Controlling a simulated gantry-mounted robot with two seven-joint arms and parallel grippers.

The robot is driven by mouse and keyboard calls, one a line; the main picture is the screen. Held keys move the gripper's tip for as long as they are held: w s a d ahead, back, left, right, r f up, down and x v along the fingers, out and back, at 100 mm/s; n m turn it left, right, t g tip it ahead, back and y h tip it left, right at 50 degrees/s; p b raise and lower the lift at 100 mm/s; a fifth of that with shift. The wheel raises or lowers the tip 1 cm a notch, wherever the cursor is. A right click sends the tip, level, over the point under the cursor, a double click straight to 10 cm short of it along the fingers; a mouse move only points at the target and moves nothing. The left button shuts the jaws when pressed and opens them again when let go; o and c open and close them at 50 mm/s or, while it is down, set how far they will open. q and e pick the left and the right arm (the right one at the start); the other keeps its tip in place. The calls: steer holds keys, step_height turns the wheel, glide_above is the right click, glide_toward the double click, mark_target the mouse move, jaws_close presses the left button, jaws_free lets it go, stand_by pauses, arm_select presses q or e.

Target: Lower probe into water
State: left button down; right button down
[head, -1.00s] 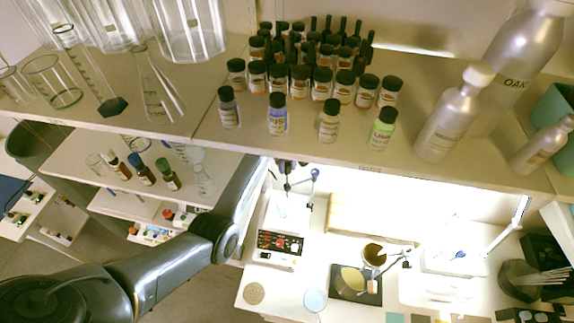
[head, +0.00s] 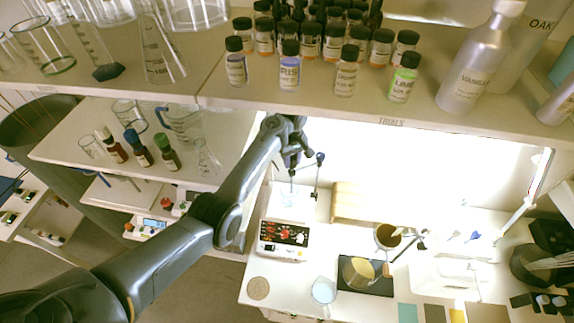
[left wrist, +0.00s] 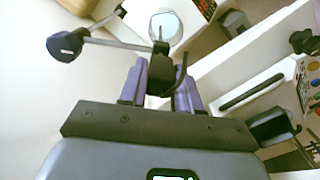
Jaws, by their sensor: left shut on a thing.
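My left gripper (head: 291,158) reaches below the upper shelf, over the hotplate stirrer (head: 284,238). In the left wrist view its purple fingers (left wrist: 165,80) are shut on the black body of the probe (left wrist: 160,72). The thin probe points away toward the round mouth of a glass beaker of water (left wrist: 166,28). The beaker also shows in the head view (head: 289,197), on the stirrer. I cannot tell whether the probe tip touches the water. A stand with a dark blue knob (head: 320,158) rises beside the gripper; its knob shows at left in the wrist view (left wrist: 65,45). My right gripper is out of view.
The upper shelf (head: 330,108) holds glassware, several small bottles and metal bottles near its front edge, above my left arm. A side shelf (head: 75,160) at left carries dropper bottles and glassware. Right of the stirrer are a wooden block (head: 347,203) and a dark scale-like plate (head: 378,284).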

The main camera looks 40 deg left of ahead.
arm_select(q)
step_height(320, 180, down, 2)
steer(key=shift+f, duration=0.55)
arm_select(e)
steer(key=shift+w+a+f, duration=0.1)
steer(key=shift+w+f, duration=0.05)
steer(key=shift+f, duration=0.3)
arm_select(q)
steer(key=c, duration=0.9)
jaws_free()
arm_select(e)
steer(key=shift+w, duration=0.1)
arm_select(q)
step_height(320, 180, up, 10)
steer(key=shift+f+b, duration=0.15)
steer(key=shift+b, duration=0.55)
steer(key=shift+r, duration=0.6)
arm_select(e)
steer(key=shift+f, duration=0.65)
